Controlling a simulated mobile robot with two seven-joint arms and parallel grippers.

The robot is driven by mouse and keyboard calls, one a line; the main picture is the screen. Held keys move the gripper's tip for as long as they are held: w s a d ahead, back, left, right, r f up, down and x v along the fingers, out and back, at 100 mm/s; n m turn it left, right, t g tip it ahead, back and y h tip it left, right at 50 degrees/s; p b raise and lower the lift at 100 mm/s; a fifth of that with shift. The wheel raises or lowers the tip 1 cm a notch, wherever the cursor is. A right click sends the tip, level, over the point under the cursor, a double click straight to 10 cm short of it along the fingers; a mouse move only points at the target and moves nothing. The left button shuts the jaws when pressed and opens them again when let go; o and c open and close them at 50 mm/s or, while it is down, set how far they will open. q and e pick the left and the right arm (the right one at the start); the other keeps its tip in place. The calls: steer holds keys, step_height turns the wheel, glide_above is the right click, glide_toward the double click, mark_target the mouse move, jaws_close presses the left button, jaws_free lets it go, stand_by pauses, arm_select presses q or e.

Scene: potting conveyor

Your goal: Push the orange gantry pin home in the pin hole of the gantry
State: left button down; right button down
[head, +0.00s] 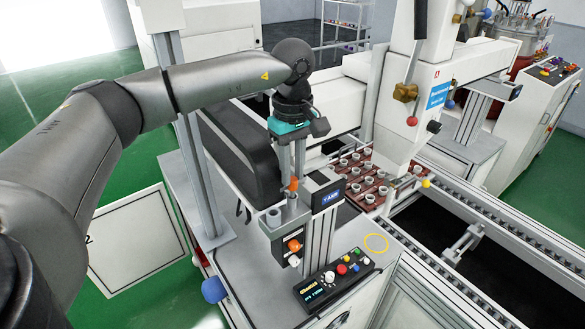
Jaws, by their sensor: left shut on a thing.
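My left gripper (292,183) reaches down from the upper left, with its fingers pointing downward. It is shut on the orange gantry pin (293,187), of which a short orange part shows at the fingertips. Directly below the pin is a grey cylindrical holder (291,206) on a post beside a small black display unit. I cannot tell whether the pin's lower end is inside this holder or just above it. The white gantry (402,110) stands to the right. I cannot make out its pin hole. My right gripper is not in view.
An orange knob (294,245) sits below the holder. A control box (333,281) with coloured buttons lies on the grey bench in front. A brown tray (368,186) of small pots lies behind it, with the conveyor rail (480,222) at right. A yellow ring (376,243) marks clear bench.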

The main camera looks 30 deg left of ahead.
mark_target(293, 179)
arm_select(q)
steer(key=shift+f+b, duration=0.75)
steer(key=shift+f, duration=0.35)
steer(key=c, duration=0.6)
jaws_free()
steer(key=shift+r, duration=0.1)
step_height(293, 179, up, 15)
steer(key=shift+r+b, duration=0.1)
steer(key=shift+b, duration=0.45)
